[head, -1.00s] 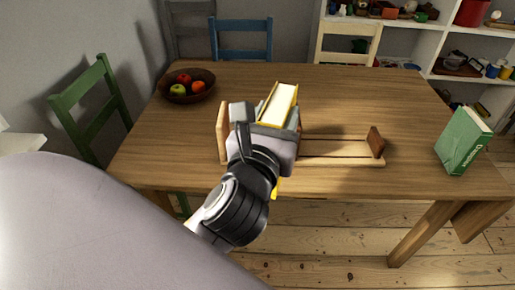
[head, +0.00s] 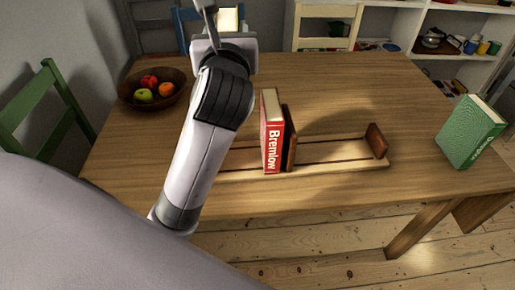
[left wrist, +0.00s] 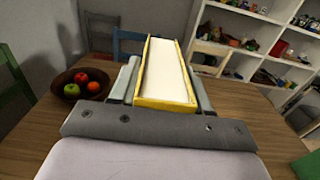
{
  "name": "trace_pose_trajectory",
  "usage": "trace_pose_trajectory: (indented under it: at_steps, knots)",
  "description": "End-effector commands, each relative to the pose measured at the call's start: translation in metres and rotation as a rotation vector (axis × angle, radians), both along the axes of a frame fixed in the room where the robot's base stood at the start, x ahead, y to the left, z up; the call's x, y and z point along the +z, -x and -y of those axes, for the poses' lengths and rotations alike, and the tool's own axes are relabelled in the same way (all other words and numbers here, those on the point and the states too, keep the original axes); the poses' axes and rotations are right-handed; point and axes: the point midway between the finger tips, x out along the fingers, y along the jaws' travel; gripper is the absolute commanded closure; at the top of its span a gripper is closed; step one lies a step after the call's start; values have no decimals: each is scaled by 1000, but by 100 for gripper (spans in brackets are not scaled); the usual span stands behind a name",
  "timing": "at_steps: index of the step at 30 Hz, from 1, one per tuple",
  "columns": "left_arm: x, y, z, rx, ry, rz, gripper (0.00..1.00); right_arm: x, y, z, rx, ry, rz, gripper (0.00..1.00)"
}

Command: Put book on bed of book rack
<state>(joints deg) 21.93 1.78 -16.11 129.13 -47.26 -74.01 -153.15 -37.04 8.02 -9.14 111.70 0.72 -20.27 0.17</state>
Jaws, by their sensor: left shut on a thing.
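A yellow book with white pages (head: 229,19) is in my left gripper (head: 222,38), raised near the far side of the table in the head view. In the left wrist view the yellow book (left wrist: 165,72) stands between the two shut fingers, page edge toward the camera. The wooden book rack (head: 335,153) lies on the table, its left part hidden behind my arm. A red book (head: 272,137) marked "Bremlow" stands upright on the rack against a dark brown panel (head: 290,138). My right gripper is not in view.
A green book (head: 468,133) stands on the table's right side. A bowl of fruit (head: 153,93) is at the left. The rack's slatted bed is bare from the panel to its right end (head: 376,141). Chairs and white shelves stand beyond the table.

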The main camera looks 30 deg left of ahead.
Motion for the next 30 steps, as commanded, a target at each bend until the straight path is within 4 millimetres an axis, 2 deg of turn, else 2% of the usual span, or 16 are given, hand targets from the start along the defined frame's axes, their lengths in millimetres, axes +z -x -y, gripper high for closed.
trace_pose_trajectory:
  at_steps: [2,5,8,21,25,30]
  knots:
    - [3,-2,-2,5,1,6,100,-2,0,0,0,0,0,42]
    - [-3,-3,-3,8,3,1,100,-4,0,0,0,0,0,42]
    - [-21,-3,-3,9,4,-3,100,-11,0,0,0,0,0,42]
    - [-129,-2,-3,9,1,-2,100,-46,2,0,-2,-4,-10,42]
    - [-147,-2,-3,8,2,0,100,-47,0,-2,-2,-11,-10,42]
    - [-154,-2,-3,8,2,4,100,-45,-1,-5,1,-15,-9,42]
